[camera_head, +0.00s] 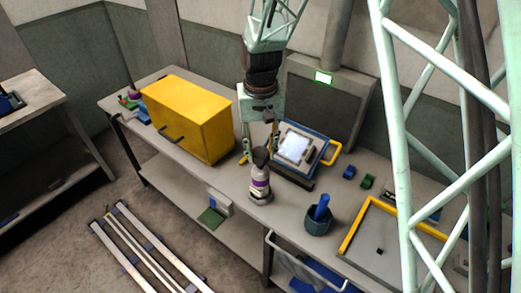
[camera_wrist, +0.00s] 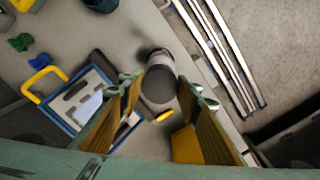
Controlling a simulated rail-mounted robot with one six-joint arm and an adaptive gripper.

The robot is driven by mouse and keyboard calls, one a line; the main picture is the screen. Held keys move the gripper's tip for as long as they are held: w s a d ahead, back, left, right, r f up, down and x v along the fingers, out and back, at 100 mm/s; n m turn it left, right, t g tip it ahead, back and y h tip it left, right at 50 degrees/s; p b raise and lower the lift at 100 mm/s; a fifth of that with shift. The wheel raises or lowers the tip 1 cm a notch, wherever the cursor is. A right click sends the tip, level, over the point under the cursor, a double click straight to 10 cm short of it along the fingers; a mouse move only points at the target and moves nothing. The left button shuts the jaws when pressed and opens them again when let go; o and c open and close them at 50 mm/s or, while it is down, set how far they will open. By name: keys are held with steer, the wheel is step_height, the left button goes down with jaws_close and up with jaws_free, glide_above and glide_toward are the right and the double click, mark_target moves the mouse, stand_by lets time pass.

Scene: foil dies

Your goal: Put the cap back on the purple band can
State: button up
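The purple band can (camera_head: 259,189) stands upright near the bench's front edge, pale with a purple band. A dark grey cap (camera_head: 261,156) is at its top; I cannot tell whether it is seated or just above. My gripper (camera_head: 260,150) points down over the can, with a finger on each side of the cap. In the wrist view the round cap (camera_wrist: 158,86) fills the space between the fingertips (camera_wrist: 160,84), which appear to touch it on both sides. The can is mostly hidden behind the cap there.
A yellow cabinet (camera_head: 188,118) stands left of the can. A blue-edged tray with a yellow handle (camera_head: 332,153) lies behind it to the right. A dark blue cup (camera_head: 318,220) and a yellow-edged tray (camera_head: 352,233) are farther right. Bare bench lies between can and cup.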

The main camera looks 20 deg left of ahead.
steer(key=shift+f+b, duration=1)
steer(key=shift+f, duration=0.9)
steer(key=shift+f+b, duration=0.25)
steer(key=shift+b, duration=0.25)
stand_by(1.9)
stand_by(0.5)
steer(key=o, duration=0.7)
steer(key=shift+o, duration=0.2)
steer(key=o, duration=0.5)
steer(key=shift+r, duration=0.25)
steer(key=shift+r+p, duration=1.6)
steer(key=shift+r, duration=1.7)
